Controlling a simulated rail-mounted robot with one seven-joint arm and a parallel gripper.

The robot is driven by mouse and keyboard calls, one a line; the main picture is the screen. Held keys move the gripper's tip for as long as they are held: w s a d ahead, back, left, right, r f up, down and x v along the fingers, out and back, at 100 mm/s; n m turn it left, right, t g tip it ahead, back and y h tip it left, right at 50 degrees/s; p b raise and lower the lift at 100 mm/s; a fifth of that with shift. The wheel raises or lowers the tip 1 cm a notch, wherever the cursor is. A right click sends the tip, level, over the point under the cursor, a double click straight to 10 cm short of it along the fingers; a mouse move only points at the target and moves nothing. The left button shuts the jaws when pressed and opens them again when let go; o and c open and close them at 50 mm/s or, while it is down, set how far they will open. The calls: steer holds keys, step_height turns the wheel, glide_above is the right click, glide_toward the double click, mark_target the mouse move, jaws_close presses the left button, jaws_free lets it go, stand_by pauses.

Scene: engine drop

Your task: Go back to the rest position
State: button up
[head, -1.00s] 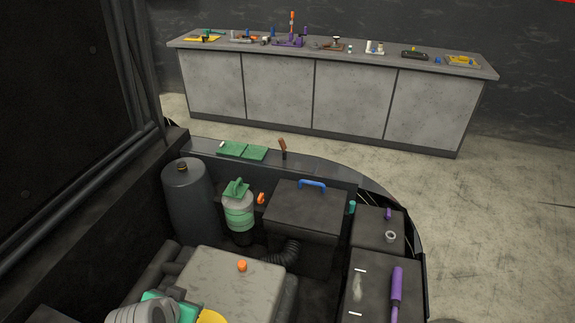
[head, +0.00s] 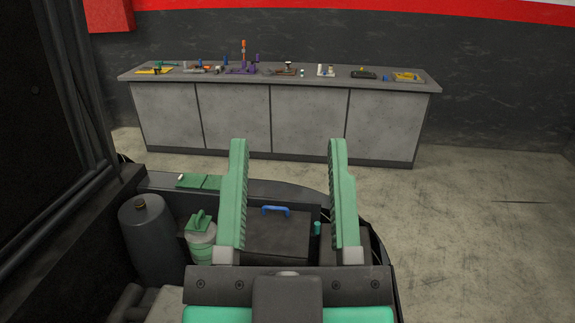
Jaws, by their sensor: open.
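My gripper (head: 288,150) is in the lower middle of the head view, seen from behind. Its two green fingers stand upright and wide apart, with nothing between them. It is raised in front of the engine bay and hides much of its right and front parts. Behind and between the fingers shows a dark box with a blue handle (head: 275,210). I cannot judge how far the gripper is from the box.
A long grey workbench (head: 270,115) with several tools on top stands at the back. In the bay are a dark cylindrical tank (head: 155,240), a green-capped reservoir (head: 201,240) and a green flat piece (head: 198,181) on the ledge. Open floor (head: 480,230) lies right.

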step_height(320, 180, up, 22)
steer(key=p, duration=2.2)
